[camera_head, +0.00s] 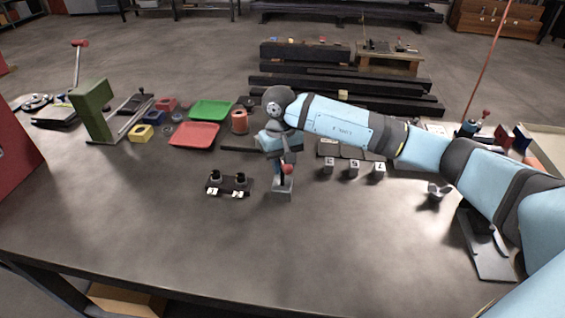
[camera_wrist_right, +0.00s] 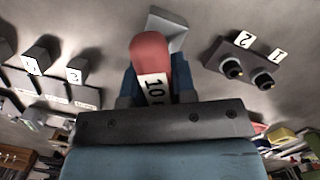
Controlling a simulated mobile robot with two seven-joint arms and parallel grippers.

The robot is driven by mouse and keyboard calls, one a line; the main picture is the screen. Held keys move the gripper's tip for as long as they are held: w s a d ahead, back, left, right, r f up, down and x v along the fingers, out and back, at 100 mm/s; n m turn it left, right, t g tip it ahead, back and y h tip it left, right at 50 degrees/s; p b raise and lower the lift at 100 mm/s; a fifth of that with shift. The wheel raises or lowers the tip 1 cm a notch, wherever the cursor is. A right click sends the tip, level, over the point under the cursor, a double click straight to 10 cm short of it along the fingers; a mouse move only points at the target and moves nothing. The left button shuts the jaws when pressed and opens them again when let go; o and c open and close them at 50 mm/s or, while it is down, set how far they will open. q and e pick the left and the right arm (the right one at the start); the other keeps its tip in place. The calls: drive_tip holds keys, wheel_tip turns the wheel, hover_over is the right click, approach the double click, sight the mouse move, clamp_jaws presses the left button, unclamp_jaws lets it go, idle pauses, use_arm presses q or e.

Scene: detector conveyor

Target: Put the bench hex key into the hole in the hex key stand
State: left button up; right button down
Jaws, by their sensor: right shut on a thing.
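My right gripper (camera_head: 285,160) is shut on the hex key (camera_head: 287,169), pointing down over the middle of the table. The key has a red rounded handle, and in the right wrist view the handle (camera_wrist_right: 150,50) shows a white label reading 10 between the fingers. A small grey block, apparently the hex key stand (camera_head: 283,194), is directly under the key. It also shows beyond the handle in the right wrist view (camera_wrist_right: 172,24). The key's lower end and the hole are mostly hidden, so I cannot tell whether the key is in the hole. My left gripper is not in view.
A dark plate (camera_head: 228,184) with two black knobs labelled 1 and 2 stands just left of the stand. Several numbered cubes (camera_head: 354,168) are to the right. Red (camera_head: 194,135) and green (camera_head: 211,110) trays lie behind left. The table front is clear.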

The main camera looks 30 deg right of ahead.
drive_tip(key=shift+f, duration=0.2)
drive_tip(key=c, duration=0.8)
unclamp_jaws()
drive_tip(key=shift+c, duration=0.2)
drive_tip(key=r, duration=0.4)
drive_tip(key=w+r+b, duration=0.1)
drive_tip(key=r, duration=0.7)
drive_tip(key=shift+w+d+r+b, duration=0.1)
drive_tip(key=shift+w+r+b, duration=0.15)
drive_tip(key=shift+r+b, duration=0.1)
drive_tip(key=shift+r, duration=0.6)
